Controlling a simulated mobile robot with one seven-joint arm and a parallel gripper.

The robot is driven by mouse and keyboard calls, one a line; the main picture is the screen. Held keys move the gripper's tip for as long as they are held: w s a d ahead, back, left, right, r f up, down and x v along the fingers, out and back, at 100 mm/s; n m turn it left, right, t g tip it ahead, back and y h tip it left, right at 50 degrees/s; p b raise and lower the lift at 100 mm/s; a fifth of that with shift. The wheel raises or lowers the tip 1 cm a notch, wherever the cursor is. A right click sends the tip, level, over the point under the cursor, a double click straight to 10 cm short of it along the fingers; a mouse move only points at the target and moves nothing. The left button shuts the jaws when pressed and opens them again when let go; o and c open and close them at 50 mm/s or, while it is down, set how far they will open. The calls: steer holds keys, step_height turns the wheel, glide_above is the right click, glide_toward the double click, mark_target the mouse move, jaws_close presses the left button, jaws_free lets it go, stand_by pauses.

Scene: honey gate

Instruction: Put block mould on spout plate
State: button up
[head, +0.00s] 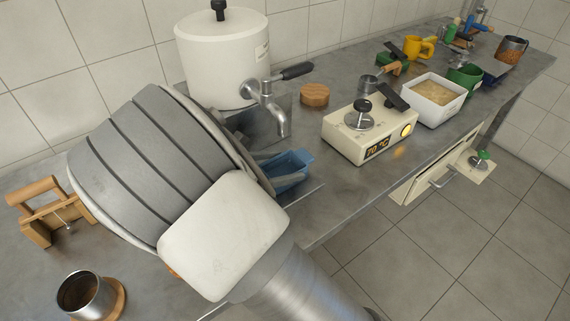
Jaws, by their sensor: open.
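The block mould, a blue open-topped tray (292,168), sits on the grey counter below and right of the tap. Its left part is hidden behind my arm. The spout plate (272,124) looks like a dark grey flat plate under the metal tap (268,100) of the white tank (222,60); its near side is covered by my arm. My gripper (262,170) is mostly hidden behind my large grey wrist. A dark grey finger part shows beside the mould's left end. The gripper is open; whether it touches the mould cannot be told.
A cream heater with a display (370,132) and a round wooden lid (315,95) stand right of the tap. A white tub (435,100), green cup (465,78) and yellow mug (417,47) stand farther back. A wooden frame (42,210) and metal cup (85,294) are at left.

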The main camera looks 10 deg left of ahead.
steer(key=p+v, duration=0.1)
steer(key=v, duration=1)
steer(key=shift+s+p, duration=0.1)
steer(key=shift+p, duration=0.3)
